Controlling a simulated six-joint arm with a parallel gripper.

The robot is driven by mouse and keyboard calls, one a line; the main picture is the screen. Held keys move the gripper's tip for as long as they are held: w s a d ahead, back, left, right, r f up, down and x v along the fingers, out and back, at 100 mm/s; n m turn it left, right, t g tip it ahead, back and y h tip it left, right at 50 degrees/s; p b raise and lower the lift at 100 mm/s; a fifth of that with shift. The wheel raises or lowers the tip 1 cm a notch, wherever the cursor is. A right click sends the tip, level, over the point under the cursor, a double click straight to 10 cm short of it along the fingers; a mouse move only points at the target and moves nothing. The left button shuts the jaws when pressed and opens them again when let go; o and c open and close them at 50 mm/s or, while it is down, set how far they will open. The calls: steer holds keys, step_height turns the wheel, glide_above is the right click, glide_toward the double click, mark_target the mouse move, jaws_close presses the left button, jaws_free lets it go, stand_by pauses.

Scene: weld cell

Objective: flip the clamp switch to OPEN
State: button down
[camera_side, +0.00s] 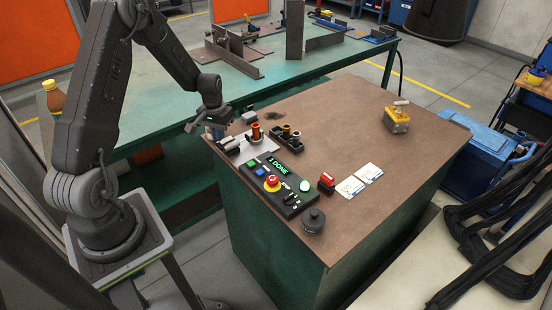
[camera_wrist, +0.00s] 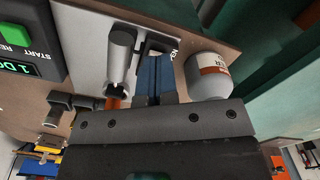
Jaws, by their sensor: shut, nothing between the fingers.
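A light panel with lettering ending in "EN" (camera_wrist: 172,52) shows beside my fingertips in the wrist view, the rest of the word hidden. A dark bracket-like part (camera_wrist: 150,42) stands right at the fingertips; I cannot tell if it is the clamp switch or which way the switch lies. My gripper (camera_wrist: 153,62) has its blue fingers together and empty, at or very near this part; contact is unclear. In the side view my gripper (camera_side: 214,133) is at the bench's far left corner, beside a grey cylinder (camera_side: 229,147), which hides the switch there.
A control box (camera_side: 268,172) with a "1 DONE" display and red stop button (camera_side: 272,183) stands nearby. A white bottle (camera_wrist: 210,77) is close right of my fingers. An orange-topped part (camera_side: 256,131) and dark tray (camera_side: 287,137) stand behind. The bench's right half is mostly clear.

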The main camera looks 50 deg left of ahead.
steer(key=shift+f, duration=0.8)
stand_by(0.4)
step_height(320, 180, up, 7)
stand_by(0.8)
steer(key=s+d+r+m+t+y, duration=0.1)
steer(key=s+d+r+m+t, duration=0.2)
steer(key=d+r, duration=1.3)
steer(key=s+d+r+m+t+h, duration=0.1)
steer(key=s+d+r, duration=0.4)
steer(key=s+d, duration=0.6)
steer(key=shift+s+d+r+m+t, duration=0.25)
steer(key=shift+s+r+m+t, duration=0.15)
steer(key=shift+s+m+t, duration=0.7)
